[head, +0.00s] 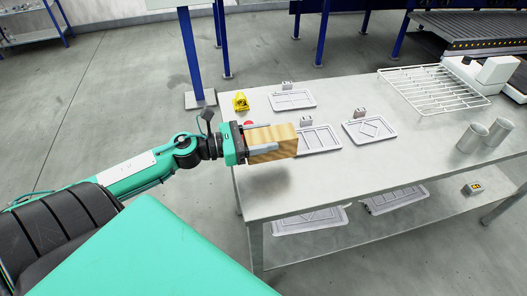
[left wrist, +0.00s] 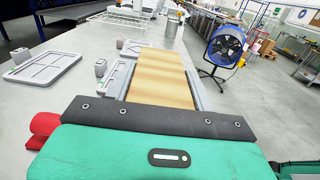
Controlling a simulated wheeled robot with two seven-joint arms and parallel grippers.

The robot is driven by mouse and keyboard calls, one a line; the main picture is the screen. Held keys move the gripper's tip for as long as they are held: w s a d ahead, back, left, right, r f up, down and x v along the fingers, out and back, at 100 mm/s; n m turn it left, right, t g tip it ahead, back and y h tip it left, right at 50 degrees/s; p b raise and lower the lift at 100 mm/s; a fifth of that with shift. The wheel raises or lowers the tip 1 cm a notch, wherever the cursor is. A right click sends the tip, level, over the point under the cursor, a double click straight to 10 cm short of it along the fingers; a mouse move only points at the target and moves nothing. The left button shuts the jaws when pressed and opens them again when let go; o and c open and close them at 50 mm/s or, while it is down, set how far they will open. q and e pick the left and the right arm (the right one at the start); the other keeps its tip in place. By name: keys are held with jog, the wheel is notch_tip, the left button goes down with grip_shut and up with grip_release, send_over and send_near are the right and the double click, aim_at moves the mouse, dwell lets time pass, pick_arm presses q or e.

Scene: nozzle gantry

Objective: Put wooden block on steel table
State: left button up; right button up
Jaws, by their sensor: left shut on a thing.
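The wooden block (head: 271,140) is light brown with striped grain. My left gripper (head: 265,146) is shut on it, with a finger along each side. In the head view the block is over the left part of the steel table (head: 340,175), and a soft shadow lies on the tabletop below it, so it appears held above the surface. In the left wrist view the block (left wrist: 162,78) points away from the gripper between the two fingers. My right gripper is in neither view.
Pale trays (head: 292,99) with small grey blocks, a yellow item (head: 240,101) and a red item (head: 249,124) lie near the block. A white wire rack (head: 433,88) and metal cups (head: 472,137) stand further right. The front middle of the tabletop is clear. A blue fan (left wrist: 225,47) stands on the floor.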

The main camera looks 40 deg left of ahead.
pick_arm(q)
notch_tip(320, 180, down, 2)
notch_tip(320, 180, down, 3)
jog(key=shift+f, duration=0.1)
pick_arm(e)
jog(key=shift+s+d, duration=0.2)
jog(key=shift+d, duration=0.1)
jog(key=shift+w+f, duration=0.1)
